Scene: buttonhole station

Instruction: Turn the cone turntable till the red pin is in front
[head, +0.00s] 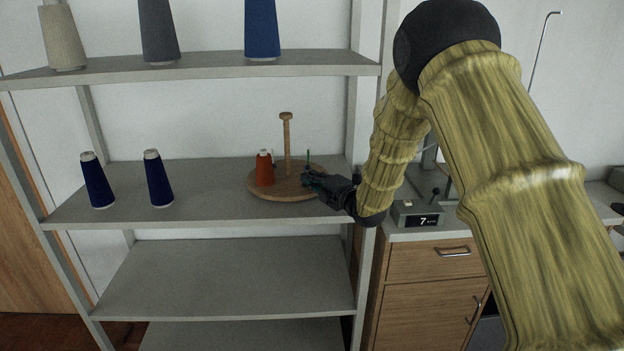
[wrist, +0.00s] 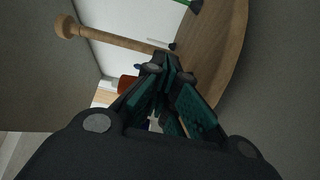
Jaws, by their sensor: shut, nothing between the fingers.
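The cone turntable (head: 290,193) is a round wooden disc with an upright post (head: 287,145) on the middle shelf. An orange-red cone (head: 264,170) stands on its left part. A thin green pin (head: 308,158) stands on its right part, with something blue by my fingers. I cannot make out a red pin for certain. My gripper (head: 308,180) is shut and empty at the disc's right front edge. In the wrist view the disc (wrist: 215,45) lies beyond the fingertips (wrist: 168,72), and a green base (wrist: 195,5) shows at the top. Whether the fingers touch anything is unclear.
Two dark blue cones, one at far left (head: 97,181) and one beside it (head: 157,178), stand on the same shelf. Larger cones stand on the shelf above. A shelf post (head: 358,100) is close to my arm. A drawer cabinet (head: 430,270) with a small display box (head: 417,215) is at right.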

